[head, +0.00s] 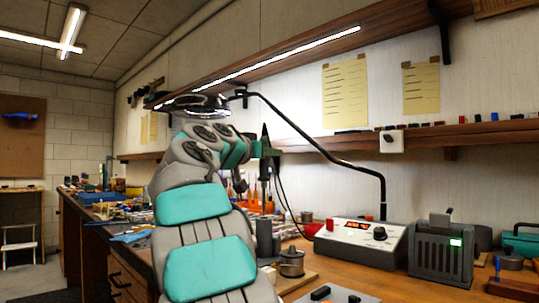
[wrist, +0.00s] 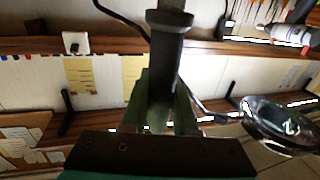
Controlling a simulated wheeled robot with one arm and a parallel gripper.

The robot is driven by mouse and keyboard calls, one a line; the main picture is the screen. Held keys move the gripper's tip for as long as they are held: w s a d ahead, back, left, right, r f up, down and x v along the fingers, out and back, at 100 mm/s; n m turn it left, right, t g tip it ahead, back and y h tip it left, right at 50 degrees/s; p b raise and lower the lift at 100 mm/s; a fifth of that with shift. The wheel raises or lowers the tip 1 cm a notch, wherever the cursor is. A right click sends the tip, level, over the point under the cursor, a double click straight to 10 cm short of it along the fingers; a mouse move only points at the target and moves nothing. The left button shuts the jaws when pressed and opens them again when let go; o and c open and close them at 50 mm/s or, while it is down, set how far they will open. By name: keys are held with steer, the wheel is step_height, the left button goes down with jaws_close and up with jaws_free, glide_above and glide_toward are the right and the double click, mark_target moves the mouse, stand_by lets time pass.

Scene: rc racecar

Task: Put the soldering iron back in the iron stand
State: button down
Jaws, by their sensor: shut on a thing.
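My gripper (head: 264,150) is raised above the workbench, its green fingers shut on the dark soldering iron (head: 265,169). The iron hangs roughly upright, and a thin dark cable trails down beside it. In the wrist view the iron's dark collared handle (wrist: 166,48) sits between my green fingers (wrist: 160,108). The soldering station (head: 356,242), a light box with a red display and knob, stands on the bench to the right. A dark grey cylinder (head: 264,238) stands on the bench below the iron. I cannot tell whether it is the iron stand.
A black lamp arm (head: 330,157) curves over the bench to a round magnifier head (head: 196,104), close above my arm. A wooden shelf (head: 475,136) runs along the wall.

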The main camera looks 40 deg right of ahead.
mark_target(260, 180)
steer(key=shift+f+b, duration=4.45)
steer(key=shift+b, duration=0.35)
steer(key=shift+c, duration=1)
jaws_free()
steer(key=shift+a, duration=0.15)
steer(key=shift+s+a+r+b, duration=0.15)
steer(key=shift+s+a+r, duration=0.2)
steer(key=shift+a, duration=0.7)
steer(key=shift+s+a+r+b, duration=0.1)
steer(key=shift+s+a+r, duration=0.3)
steer(key=shift+a, duration=0.7)
steer(key=shift+s+a+r+b, duration=0.15)
steer(key=shift+s+a+r, duration=0.2)
steer(key=shift+a, duration=0.7)
steer(key=shift+f, duration=0.1)
